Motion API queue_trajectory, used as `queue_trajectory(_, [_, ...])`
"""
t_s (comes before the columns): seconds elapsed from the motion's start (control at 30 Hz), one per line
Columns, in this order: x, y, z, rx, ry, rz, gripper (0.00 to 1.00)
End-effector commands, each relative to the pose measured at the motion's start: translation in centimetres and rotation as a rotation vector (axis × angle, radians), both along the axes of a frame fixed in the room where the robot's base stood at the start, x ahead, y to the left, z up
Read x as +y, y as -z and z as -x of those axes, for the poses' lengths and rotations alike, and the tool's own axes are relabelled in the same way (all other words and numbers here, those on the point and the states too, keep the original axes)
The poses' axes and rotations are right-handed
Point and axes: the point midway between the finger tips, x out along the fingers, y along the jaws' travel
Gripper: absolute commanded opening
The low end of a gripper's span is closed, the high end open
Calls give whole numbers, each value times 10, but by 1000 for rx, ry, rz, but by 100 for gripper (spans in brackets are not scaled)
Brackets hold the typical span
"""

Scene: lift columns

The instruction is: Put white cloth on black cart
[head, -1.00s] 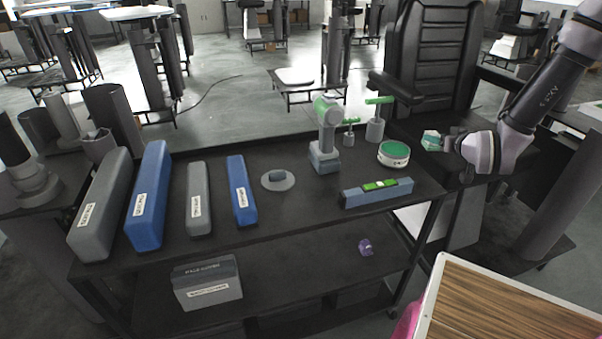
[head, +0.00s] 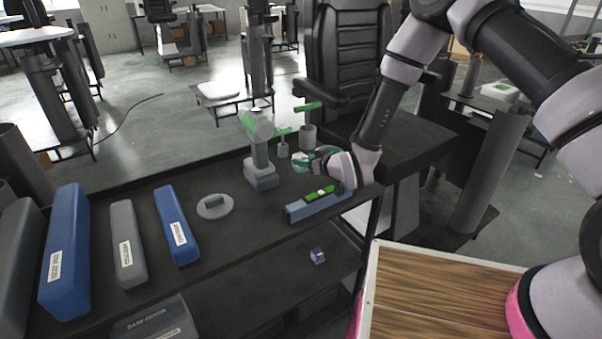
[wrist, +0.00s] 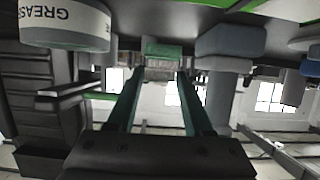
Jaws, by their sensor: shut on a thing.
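The black cart (head: 222,245) is the dark two-level shelf unit in front of me, with tools on its top. My gripper (head: 318,157) is over the cart's right end, close to the green and white grease tin (head: 301,162), which it partly covers. In the wrist view its two dark teal fingers (wrist: 161,78) show with a gap between them. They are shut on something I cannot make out. A green piece (wrist: 163,50) shows past the fingertips; I cannot tell whether they touch it. I cannot make out a white cloth in either view.
A green and grey drill (head: 259,150), green-topped tools (head: 308,128) and a blue level (head: 300,210) stand near my gripper. Blue and grey boxes (head: 176,225) fill the left. A purple item (head: 317,256) lies on the lower shelf. A wood-topped surface (head: 440,290) is at front right.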

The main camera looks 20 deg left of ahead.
Motion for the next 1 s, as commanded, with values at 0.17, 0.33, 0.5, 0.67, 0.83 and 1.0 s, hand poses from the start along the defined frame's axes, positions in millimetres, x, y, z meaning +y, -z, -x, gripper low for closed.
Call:
queue_trajectory(0.17, [0,17,0,1,0,1,7])
queue_trajectory(0.33, [0,42,0,0,0,1,7])
queue_trajectory(0.5, [0,44,-1,-3,0,0,7])
queue_trajectory(0.67, [0,45,0,-2,1,0,7])
queue_trajectory(0.83, [0,47,-1,-2,1,0,81])
queue_trajectory(1.0, [0,47,-1,-2,1,0,81])
